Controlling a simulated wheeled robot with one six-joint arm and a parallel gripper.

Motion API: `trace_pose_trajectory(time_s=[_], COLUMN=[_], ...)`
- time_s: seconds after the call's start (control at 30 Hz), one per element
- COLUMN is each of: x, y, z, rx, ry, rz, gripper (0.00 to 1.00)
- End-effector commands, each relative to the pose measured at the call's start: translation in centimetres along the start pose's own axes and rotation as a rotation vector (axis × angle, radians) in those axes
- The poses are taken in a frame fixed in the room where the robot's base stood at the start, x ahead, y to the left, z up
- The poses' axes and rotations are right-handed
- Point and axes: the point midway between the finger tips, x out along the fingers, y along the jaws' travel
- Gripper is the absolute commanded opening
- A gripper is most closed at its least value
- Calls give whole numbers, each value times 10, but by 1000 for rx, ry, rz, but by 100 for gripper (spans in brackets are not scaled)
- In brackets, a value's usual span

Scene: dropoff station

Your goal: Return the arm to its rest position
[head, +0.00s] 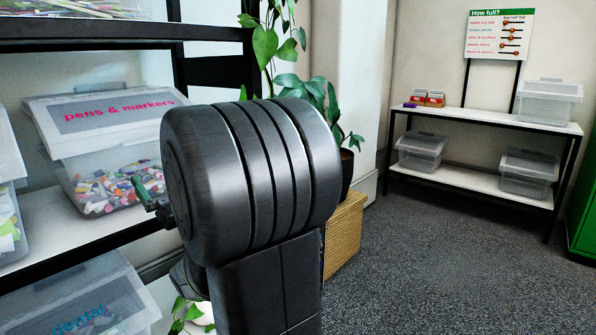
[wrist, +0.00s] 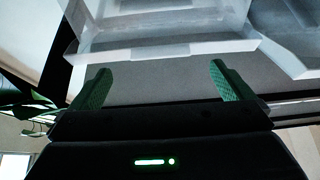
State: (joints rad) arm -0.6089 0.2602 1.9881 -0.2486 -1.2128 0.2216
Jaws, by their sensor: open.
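My gripper shows in the wrist view (wrist: 160,85) with its two green fingers wide apart and nothing between them. Beyond the fingers are a grey shelf surface and the translucent edges of bins. In the head view my dark arm fills the middle, and only a green fingertip (head: 148,190) of the gripper shows at its left side. This fingertip appears in front of the clear "pens & markers" bin (head: 110,108), which holds many colourful pens. I cannot tell whether the finger touches the bin.
The black-framed shelf (head: 60,232) stands close on the left, with a lower clear bin (head: 85,300). A potted plant (head: 310,95) and a wooden crate (head: 343,235) stand behind my arm. A white shelf unit (head: 480,118) with bins is at the back right. The carpet (head: 430,265) between is clear.

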Motion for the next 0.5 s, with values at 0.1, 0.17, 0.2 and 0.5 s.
trace_pose_trajectory(time_s=[0.1,0.17,0.2,0.5], x=[-22,-33,-39,-18], y=[0,1,0,0], z=[1,2,2,1], rx=[0,0,1,0], ry=[-5,-6,-5,2], rz=[2,3,2,-2], gripper=[100,100,100,100])
